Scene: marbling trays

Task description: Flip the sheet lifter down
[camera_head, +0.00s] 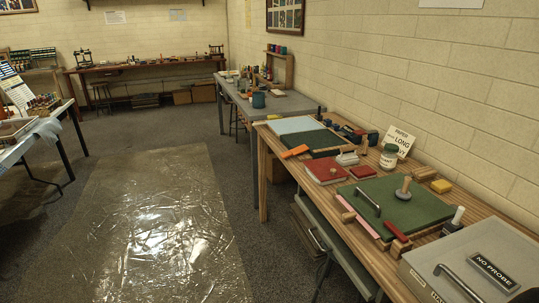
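I cannot tell for sure which thing is the sheet lifter. A green board (420,212) lies on the wooden table at the right, with a dark bar handle (368,202) at its left and a round knob (404,188) standing on it. A grey box or lid (462,254) with a "NO PROBE" label and a curved dark handle (458,283) is at the lower right, cut off by the frame. Neither of my grippers shows in the head view.
The wooden table (484,207) runs along the right wall. It bears red blocks (325,170), a jar (389,156), a sign (399,140) and another dark green board (316,140). A clear plastic sheet (150,225) covers the open floor at left.

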